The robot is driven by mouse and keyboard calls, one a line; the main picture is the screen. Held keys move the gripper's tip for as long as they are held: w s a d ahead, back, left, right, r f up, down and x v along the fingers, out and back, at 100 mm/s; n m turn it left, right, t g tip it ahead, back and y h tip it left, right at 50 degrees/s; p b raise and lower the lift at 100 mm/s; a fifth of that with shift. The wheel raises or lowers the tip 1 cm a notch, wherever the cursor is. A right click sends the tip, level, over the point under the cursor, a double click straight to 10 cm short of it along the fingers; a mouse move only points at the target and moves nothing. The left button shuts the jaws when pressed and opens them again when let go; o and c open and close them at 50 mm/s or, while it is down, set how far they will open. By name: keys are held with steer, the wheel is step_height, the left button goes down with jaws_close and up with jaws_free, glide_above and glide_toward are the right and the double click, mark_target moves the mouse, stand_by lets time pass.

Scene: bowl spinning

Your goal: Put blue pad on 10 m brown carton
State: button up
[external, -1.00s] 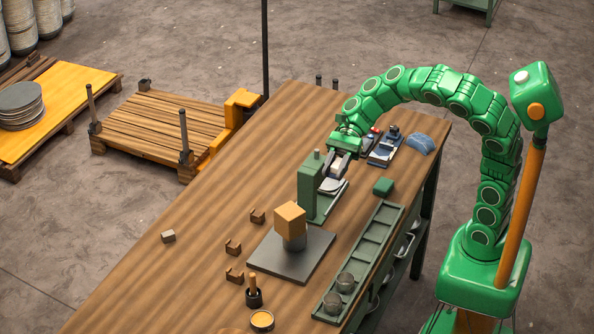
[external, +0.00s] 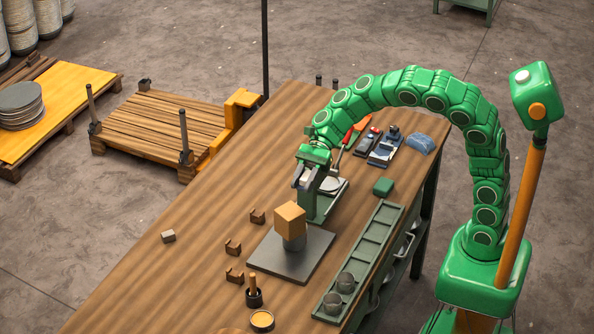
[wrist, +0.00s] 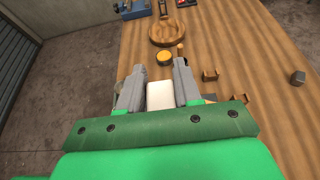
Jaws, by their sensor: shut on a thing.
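My gripper (external: 305,184) is shut on a small white block (wrist: 160,96), which sits between the two grey fingers in the wrist view. It is above the bench, in front of the green upright stand (external: 320,207). An orange-brown box (external: 290,218) rests on a grey cylinder on the flat grey plate (external: 318,248), a little below and left of my gripper in the external view. A crumpled pale blue thing (external: 421,143) lies at the far right of the bench; I cannot tell whether it is the blue pad.
Several small brown blocks (external: 257,216) lie left of the plate. A long green tray (external: 374,240) runs along the right edge. A yellow-topped tin (external: 262,320) stands near the front. Tools (external: 384,146) lie at the back. The bench's left side (external: 190,270) is mostly clear.

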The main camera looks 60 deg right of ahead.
glide_above(286, 216)
steer(key=shift+d+f, duration=0.15)
steer(key=shift+f, duration=4.3)
steer(key=shift+f, duration=0.1)
steer(key=o, duration=1)
steer(key=shift+v, duration=6.05)
